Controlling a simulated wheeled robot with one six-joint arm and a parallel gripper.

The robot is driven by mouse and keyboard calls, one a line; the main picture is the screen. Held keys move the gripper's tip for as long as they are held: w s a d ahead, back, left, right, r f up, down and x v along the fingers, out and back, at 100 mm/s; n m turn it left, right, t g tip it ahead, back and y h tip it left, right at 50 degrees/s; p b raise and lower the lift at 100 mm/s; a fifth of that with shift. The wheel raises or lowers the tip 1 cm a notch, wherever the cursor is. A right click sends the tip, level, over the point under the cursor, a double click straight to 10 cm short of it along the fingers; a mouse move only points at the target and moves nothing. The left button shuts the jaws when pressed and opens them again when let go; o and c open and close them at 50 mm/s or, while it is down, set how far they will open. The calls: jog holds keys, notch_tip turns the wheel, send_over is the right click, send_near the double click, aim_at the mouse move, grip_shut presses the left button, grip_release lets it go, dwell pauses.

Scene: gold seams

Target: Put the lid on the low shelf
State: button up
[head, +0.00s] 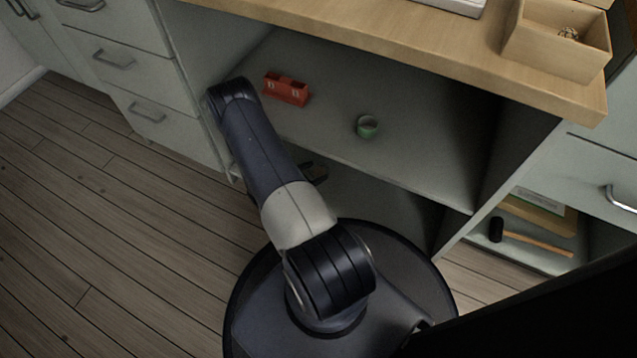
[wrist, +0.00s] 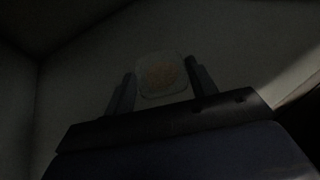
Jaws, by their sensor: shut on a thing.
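In the dark wrist view, my gripper (wrist: 161,76) has its two fingers on either side of a pale, rounded-square thing with a brownish patterned middle, which I take to be the lid (wrist: 160,70). The gripper is shut on it. A pale flat surface lies behind or beneath it; I cannot tell whether the lid touches it. In the head view, the low shelf (head: 375,205) is the shadowed space under the middle board of the open cabinet. My forearm hides part of it, and my gripper and the lid are not clearly visible there.
A red block-like holder (head: 286,89) and a small green-rimmed cup (head: 367,127) stand on the middle board (head: 420,165). A small dark item (head: 314,171) shows below its edge. A hammer (head: 535,243) lies in the right compartment. Floor at left is clear.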

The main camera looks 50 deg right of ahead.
notch_tip(320, 180, down, 7)
jog(key=b, duration=0.2)
jog(key=shift+f+b, duration=0.15)
jog(key=shift+b, duration=0.25)
jog(key=shift+f, duration=0.1)
jog(key=o, duration=0.9)
jog(key=shift+w+a+r, duration=0.1)
jog(key=shift+r, duration=0.15)
jog(key=shift+p+v, duration=2.25)
jog(key=shift+v, duration=3.65)
